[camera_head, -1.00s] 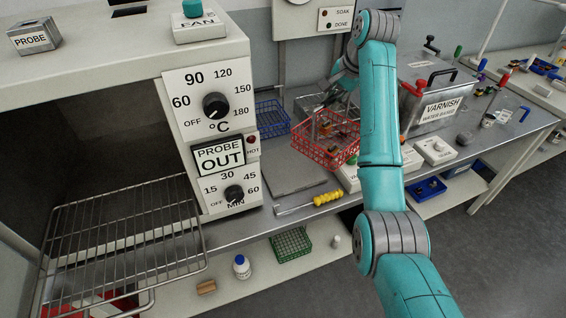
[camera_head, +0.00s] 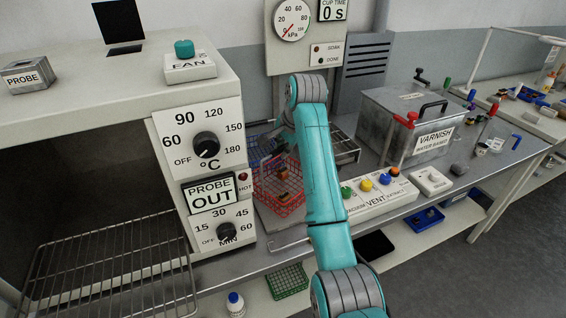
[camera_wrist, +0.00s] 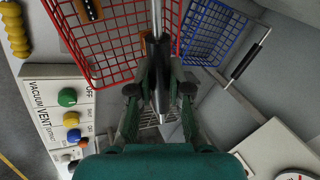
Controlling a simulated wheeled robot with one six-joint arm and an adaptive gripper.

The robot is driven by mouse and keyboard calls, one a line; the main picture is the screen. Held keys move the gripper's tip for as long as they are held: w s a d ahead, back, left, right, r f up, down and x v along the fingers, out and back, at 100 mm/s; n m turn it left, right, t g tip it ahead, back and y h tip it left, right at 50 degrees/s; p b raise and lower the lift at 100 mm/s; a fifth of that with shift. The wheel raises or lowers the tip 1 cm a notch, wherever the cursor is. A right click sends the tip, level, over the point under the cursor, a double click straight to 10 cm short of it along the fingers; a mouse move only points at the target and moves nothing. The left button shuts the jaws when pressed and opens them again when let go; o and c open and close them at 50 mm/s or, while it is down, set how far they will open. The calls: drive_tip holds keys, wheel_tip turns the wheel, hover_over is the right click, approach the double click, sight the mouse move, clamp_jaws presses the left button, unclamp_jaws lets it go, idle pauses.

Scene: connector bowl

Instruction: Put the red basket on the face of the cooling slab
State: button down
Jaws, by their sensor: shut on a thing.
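The red wire basket (camera_head: 278,190) hangs from my gripper, with small brown and orange parts inside. In the wrist view the basket (camera_wrist: 90,50) fills the upper left, and my gripper (camera_wrist: 160,84) is shut on its metal handle. In the head view my arm hides most of the gripper. The cooling slab appears to be the flat grey plate (camera_head: 291,226) on the bench beside the oven panel. The basket is over this plate in the picture and covers much of it. I cannot tell whether its bottom touches the plate.
A blue wire basket (camera_head: 257,142) stands behind the red one. The oven control panel (camera_head: 204,150) is close on the left. A vent button box (camera_head: 375,195) and varnish tank (camera_head: 412,125) stand to the right. A yellow-handled tool (camera_wrist: 15,30) shows in the wrist view.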

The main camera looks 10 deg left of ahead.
drive_tip(key=shift+f, duration=2.1)
drive_tip(key=c, duration=1.1)
unclamp_jaws()
